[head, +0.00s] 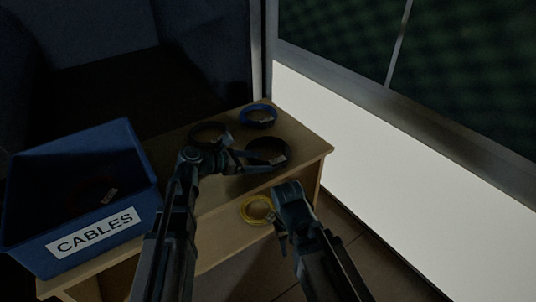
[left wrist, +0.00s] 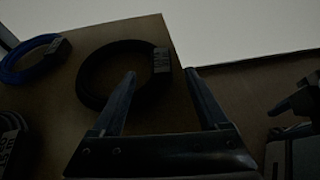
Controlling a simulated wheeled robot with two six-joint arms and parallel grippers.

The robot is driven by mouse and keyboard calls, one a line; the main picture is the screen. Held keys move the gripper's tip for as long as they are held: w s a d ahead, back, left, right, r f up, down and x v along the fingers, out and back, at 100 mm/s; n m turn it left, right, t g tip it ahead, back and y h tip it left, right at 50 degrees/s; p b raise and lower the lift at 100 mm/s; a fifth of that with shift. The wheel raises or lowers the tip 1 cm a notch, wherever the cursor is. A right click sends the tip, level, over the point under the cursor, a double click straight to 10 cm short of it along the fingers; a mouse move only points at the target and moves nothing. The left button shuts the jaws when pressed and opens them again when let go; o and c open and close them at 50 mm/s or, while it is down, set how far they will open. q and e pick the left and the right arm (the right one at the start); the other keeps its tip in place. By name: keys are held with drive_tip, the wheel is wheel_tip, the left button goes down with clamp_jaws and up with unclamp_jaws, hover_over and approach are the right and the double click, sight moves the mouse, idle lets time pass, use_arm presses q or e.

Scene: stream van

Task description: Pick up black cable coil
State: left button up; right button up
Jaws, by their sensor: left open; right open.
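One black cable coil (head: 267,150) lies on the table near its right end, just beyond my left gripper (head: 268,161). In the left wrist view this black coil (left wrist: 88,88) lies flat, with a pale tag on its right side. The open left fingers (left wrist: 160,75) point toward it; the left finger overlaps its near right part, and contact cannot be told. A second black coil (head: 210,135) lies to the left, partly hidden by my left wrist, and shows at the lower left of the wrist view (left wrist: 10,140). My right gripper (head: 281,232) is open, low in front of the table.
A blue coil (head: 258,115) lies at the back of the table (head: 225,195). A blue bin labelled CABLES (head: 95,235) stands on the left, with a dark coil inside. A yellow coil (head: 246,211) is beside my right gripper; its support is unclear. A pale wall panel (head: 400,190) rises at right.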

sight(273, 161)
use_arm(q)
drive_tip(key=b+x, duration=0.2)
drive_tip(key=x, duration=0.3)
drive_tip(key=shift+d+f, duration=0.1)
drive_tip(key=shift+f, duration=0.05)
drive_tip(key=shift+s, duration=0.1)
clamp_jaws()
